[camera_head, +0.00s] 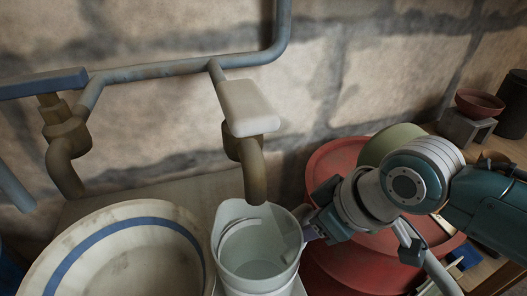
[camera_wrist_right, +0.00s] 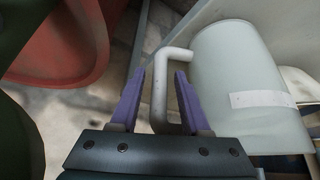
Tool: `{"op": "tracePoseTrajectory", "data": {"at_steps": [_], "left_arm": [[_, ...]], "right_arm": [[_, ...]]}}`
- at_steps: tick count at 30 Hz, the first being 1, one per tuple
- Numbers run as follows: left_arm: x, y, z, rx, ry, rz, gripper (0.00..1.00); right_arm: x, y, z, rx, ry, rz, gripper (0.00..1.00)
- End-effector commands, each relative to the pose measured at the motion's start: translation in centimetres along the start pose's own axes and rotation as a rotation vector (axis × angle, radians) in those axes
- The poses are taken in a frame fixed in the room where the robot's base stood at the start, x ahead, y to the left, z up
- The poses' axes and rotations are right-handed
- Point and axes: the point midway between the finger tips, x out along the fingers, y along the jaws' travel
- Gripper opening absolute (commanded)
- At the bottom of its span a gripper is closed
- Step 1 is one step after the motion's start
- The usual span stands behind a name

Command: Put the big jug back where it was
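The big jug (camera_head: 258,277), pale grey-green with an open top, stands upright under the tap with the white handle (camera_head: 248,106). I cannot tell whether it holds water. My right gripper (camera_head: 309,232) is at the jug's right side. In the right wrist view the jug (camera_wrist_right: 235,80) has a pale strip on its wall, and its handle (camera_wrist_right: 160,90) lies between the two purple fingers of my right gripper (camera_wrist_right: 160,88). The fingers are apart, with gaps beside the handle. My left gripper is not in view.
A cream basin (camera_head: 105,215) with a blue ring stands close left of the jug. The blue-handled tap (camera_head: 66,140) is above it. Red round dishes (camera_head: 335,270) and a green one (camera_head: 388,145) are behind my right arm. A small red bowl (camera_head: 480,103) sits on a grey block far right.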

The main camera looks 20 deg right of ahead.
Motion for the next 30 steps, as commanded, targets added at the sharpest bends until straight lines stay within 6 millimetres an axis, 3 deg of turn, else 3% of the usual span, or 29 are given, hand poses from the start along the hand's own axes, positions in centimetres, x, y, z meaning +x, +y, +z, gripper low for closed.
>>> {"op": "tracePoseTrajectory", "data": {"at_steps": [11,24,30], "left_arm": [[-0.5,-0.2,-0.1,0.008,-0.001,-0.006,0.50],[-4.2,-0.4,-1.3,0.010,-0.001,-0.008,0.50],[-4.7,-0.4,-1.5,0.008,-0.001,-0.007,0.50]], "right_arm": [[-0.8,0.0,-0.2,-0.001,0.001,0.001,0.52],[-9.8,0.0,-0.3,-0.003,0.001,0.001,0.52],[-12.0,-0.1,-0.1,0.000,-0.001,-0.001,0.52]]}}
